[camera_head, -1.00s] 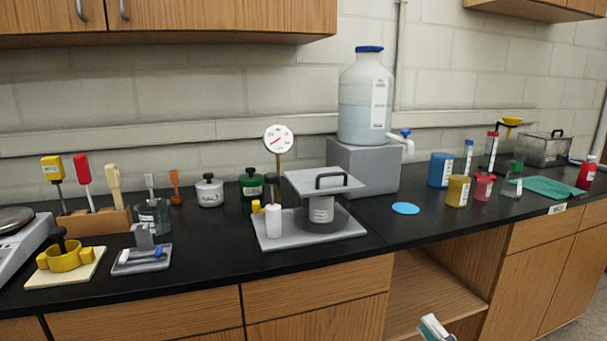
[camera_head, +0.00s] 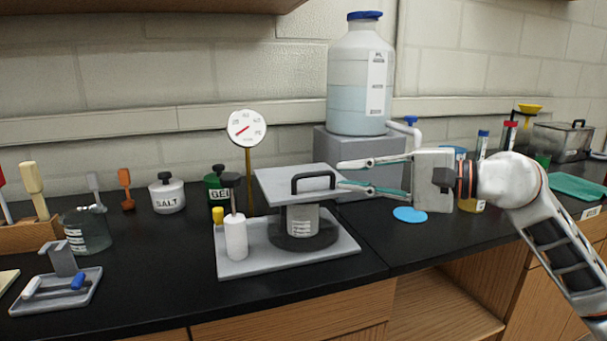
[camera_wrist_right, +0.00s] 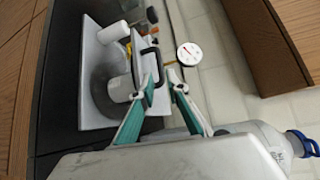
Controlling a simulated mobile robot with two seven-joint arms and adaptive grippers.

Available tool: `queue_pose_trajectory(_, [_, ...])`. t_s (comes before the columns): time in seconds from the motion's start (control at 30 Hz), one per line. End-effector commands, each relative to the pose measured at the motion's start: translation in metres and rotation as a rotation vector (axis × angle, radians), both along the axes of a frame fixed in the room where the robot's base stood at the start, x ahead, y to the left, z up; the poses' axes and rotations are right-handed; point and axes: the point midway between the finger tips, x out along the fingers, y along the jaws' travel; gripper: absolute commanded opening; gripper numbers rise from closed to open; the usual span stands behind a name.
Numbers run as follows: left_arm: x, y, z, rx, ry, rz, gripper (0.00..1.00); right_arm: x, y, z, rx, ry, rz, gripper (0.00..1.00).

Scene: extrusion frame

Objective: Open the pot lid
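The pot lid (camera_head: 272,183) is a flat grey square plate with a black arched handle (camera_head: 314,174) on top. It sits above a small labelled grey pot (camera_head: 302,220) on a dark round base. My right gripper (camera_head: 340,175) is open, its two fingers pointing left at the handle from its right side. In the right wrist view, the handle (camera_wrist_right: 150,52) shows just ahead of the fingertips of the gripper (camera_wrist_right: 157,78). Whether a finger touches it I cannot tell. My left gripper is not in view.
The pot stands on a grey tray (camera_head: 342,246) with a white cylinder (camera_head: 236,238) and a dial gauge (camera_head: 247,128). A large bottle (camera_head: 360,80) on a grey block (camera_head: 350,150) stands behind. A blue disc (camera_head: 410,214) lies to the right on the black counter.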

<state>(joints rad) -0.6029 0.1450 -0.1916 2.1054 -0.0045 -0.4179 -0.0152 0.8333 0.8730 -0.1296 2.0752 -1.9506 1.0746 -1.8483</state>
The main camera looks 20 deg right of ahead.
Motion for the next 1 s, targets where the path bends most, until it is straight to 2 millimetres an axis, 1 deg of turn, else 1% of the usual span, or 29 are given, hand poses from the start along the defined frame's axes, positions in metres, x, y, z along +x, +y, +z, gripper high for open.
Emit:
queue_pose_trajectory(0.2, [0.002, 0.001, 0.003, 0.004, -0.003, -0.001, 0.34, 0.018, 0.023, -0.001, 0.005, -0.001, 0.005, 0.15])
queue_pose_trajectory(0.37, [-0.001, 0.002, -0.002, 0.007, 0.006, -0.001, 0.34, 0.034, 0.04, -0.004, 0.007, 0.0, 0.005, 0.15])
queue_pose_trajectory(0.5, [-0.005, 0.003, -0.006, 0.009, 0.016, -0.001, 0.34, 0.045, 0.05, -0.007, 0.006, 0.001, 0.004, 0.15])
queue_pose_trajectory(0.63, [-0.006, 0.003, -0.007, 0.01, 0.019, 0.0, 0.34, 0.049, 0.055, -0.009, 0.004, 0.002, 0.003, 0.15])
queue_pose_trajectory(0.87, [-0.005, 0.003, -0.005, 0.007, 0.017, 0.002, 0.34, 0.05, 0.056, -0.01, 0.005, 0.003, 0.002, 0.15])
queue_pose_trajectory(0.9, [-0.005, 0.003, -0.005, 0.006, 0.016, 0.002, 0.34, 0.05, 0.056, -0.01, 0.004, 0.002, 0.002, 0.13])
queue_pose_trajectory(0.93, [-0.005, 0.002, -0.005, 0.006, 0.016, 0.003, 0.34, 0.05, 0.056, -0.01, 0.005, 0.003, 0.002, 0.05])
queue_pose_trajectory(0.97, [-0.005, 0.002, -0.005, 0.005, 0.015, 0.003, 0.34, 0.05, 0.056, -0.01, 0.005, 0.003, 0.002, 0.0])
queue_pose_trajectory(1.0, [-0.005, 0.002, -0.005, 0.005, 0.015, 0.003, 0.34, 0.05, 0.056, -0.01, 0.005, 0.003, 0.002, 0.0])
